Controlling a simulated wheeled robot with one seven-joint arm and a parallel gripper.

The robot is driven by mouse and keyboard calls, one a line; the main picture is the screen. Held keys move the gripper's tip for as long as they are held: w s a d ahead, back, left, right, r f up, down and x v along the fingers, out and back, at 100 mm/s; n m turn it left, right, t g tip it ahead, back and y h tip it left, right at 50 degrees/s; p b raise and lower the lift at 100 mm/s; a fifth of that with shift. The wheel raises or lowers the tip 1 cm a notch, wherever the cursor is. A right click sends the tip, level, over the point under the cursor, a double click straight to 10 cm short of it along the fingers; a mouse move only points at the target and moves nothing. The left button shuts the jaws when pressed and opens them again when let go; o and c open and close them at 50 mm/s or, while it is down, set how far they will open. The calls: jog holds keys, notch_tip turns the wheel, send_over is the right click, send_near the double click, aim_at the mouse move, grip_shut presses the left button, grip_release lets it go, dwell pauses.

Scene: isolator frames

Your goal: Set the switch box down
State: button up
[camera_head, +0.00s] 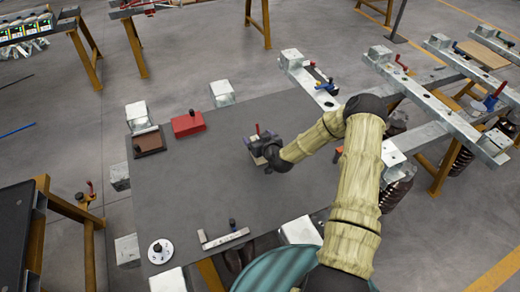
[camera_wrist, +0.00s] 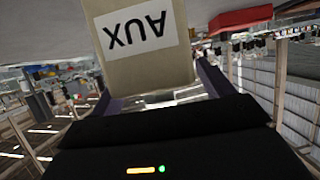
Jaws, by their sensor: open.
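The switch box (camera_wrist: 145,65) fills the upper middle of the wrist view, pale beige with a white AUX label that reads upside down. My gripper (camera_wrist: 155,97) is open, with its jaws around or just at the box's near end; contact is hard to judge. In the head view my gripper (camera_head: 262,150) is low over the middle of the dark grey table (camera_head: 215,185). The box is mostly hidden there by the gripper, with a small red lever (camera_head: 257,130) showing beside it. Whether the box rests fully on the table top is not clear.
A red box (camera_head: 188,124) and a brown-topped block (camera_head: 148,141) stand at the table's back left. A white disc (camera_head: 160,251) and a metal bar (camera_head: 224,238) lie near the front. The left middle of the table is clear. Metal rails (camera_head: 440,110) stand to the right.

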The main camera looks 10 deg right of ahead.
grip_shut()
dwell(0.4)
jog(key=shift+r, duration=0.15)
notch_tip(320, 180, up, 10)
jog(key=shift+f+b, duration=0.1)
jog(key=shift+b, duration=0.8)
dwell(0.4)
